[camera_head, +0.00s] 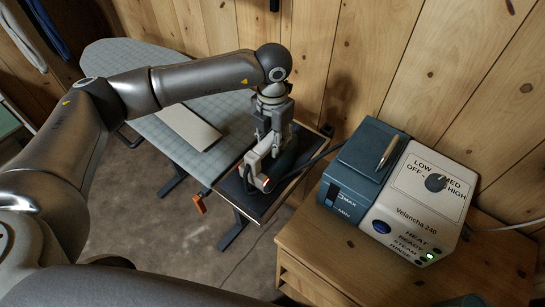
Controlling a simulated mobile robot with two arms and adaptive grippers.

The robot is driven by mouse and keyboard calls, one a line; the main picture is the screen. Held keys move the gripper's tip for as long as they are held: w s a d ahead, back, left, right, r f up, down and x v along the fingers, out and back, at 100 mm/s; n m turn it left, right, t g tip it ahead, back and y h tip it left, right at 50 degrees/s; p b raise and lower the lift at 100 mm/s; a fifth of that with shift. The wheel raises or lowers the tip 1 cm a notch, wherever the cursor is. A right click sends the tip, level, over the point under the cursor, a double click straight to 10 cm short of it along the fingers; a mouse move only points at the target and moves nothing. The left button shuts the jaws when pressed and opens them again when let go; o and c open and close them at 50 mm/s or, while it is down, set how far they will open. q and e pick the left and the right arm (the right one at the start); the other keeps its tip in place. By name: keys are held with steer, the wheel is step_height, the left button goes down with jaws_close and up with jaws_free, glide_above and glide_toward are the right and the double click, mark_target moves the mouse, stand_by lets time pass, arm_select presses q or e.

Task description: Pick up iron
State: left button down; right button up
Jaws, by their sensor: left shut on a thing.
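The iron (259,179) is light grey and dark with a small red-orange spot. It is on or just above the dark rest (235,190) at the right end of the ironing board (163,129). My left gripper (262,147) reaches it from above and is shut on it. The gripper and wrist hide part of the iron, and I cannot tell whether its sole touches the rest. A dark cord runs from the iron toward the steam station. My right gripper is not in view.
A steam station (418,203) with a knob and a blue tank (362,155) stands on a wooden cabinet (320,250) at the right. A pale flat sheet (188,127) lies on the board. A planked wall closes off the back. The floor (150,215) in front of the board is clear.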

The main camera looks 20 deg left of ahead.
arm_select(q)
steer(key=shift+r, duration=0.2)
steer(key=shift+w+r+p, duration=0.1)
steer(key=shift+r+p, duration=0.25)
steer(key=shift+p, duration=0.15)
step_height(320, 180, up, 2)
steer(key=shift+r+b, duration=0.25)
steer(key=shift+b, duration=0.3)
steer(key=s+r+b, duration=0.1)
steer(key=s+r, duration=0.1)
steer(key=s+r+b, duration=0.1)
steer(key=s+r, duration=0.1)
steer(key=r, duration=0.1)
steer(key=shift+s+a, duration=0.1)
steer(key=shift+a, duration=0.05)
steer(key=s+a+r+b, duration=0.1)
steer(key=s+r, duration=0.4)
steer(key=s, duration=0.5)
steer(key=shift+b, duration=0.75)
